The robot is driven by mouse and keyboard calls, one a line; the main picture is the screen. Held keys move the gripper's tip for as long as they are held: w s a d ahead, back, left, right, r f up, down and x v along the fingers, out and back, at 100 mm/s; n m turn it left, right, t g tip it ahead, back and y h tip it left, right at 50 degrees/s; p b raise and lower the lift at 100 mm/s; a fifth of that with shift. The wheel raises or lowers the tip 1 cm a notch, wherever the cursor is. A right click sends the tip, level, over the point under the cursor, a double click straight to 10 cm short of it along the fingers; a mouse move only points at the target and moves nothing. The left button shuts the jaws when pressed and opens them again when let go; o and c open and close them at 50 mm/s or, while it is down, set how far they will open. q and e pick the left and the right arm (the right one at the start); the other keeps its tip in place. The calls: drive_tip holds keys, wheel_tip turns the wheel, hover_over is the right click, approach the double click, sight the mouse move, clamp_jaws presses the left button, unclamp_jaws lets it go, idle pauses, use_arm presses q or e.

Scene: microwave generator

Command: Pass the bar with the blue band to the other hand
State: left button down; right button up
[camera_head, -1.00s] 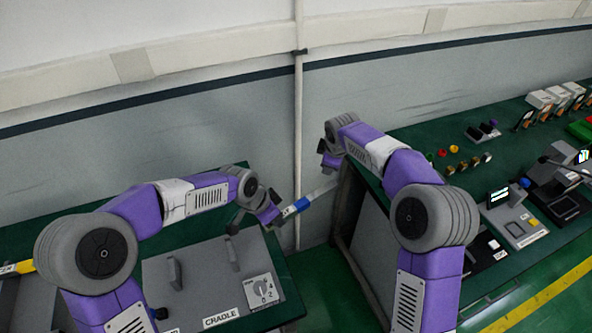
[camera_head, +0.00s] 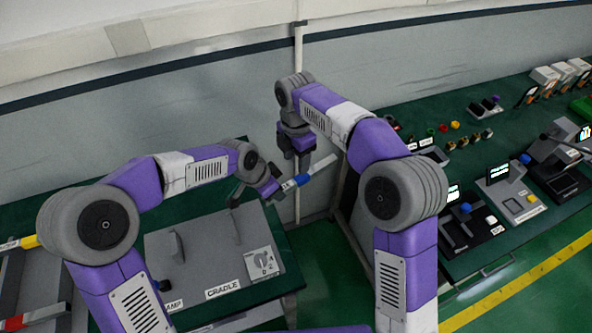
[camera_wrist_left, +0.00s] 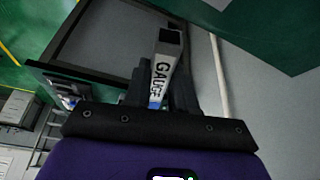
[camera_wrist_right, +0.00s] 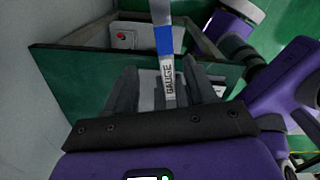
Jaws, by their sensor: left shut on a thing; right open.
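The bar with the blue band (camera_head: 302,180) is pale, carries the word GAUGE and slants up to the right in the head view. My left gripper (camera_head: 279,189) is shut on it near its lower left end. The bar also shows in the left wrist view (camera_wrist_left: 165,66), pointing away between the fingers. My right gripper (camera_head: 301,160) is open just above the bar, fingers pointing down. In the right wrist view the bar (camera_wrist_right: 168,76) lines up between the open fingers (camera_wrist_right: 160,85), with the blue band further up; whether they touch it, I cannot tell.
Below is a bench with a grey panel marked CRADLE (camera_head: 205,262), with upright brackets and a dial (camera_head: 262,262). Bars with yellow (camera_head: 28,242) and red (camera_head: 35,316) bands lie at the left. A green bench (camera_head: 400,160) with several devices stands right. A floor gap separates the benches.

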sight(296, 177)
wheel_tip(296, 177, down, 7)
drive_tip(key=shift+f, duration=0.1)
drive_tip(key=shift+c, duration=0.3)
use_arm(q)
drive_tip(key=shift+s+d, duration=0.1)
use_arm(e)
clamp_jaws()
use_arm(q)
drive_tip(key=c, duration=1)
unclamp_jaws()
use_arm(e)
drive_tip(key=shift+a, duration=0.1)
use_arm(q)
drive_tip(key=shift+o, duration=0.9)
drive_tip(key=v, duration=1.2)
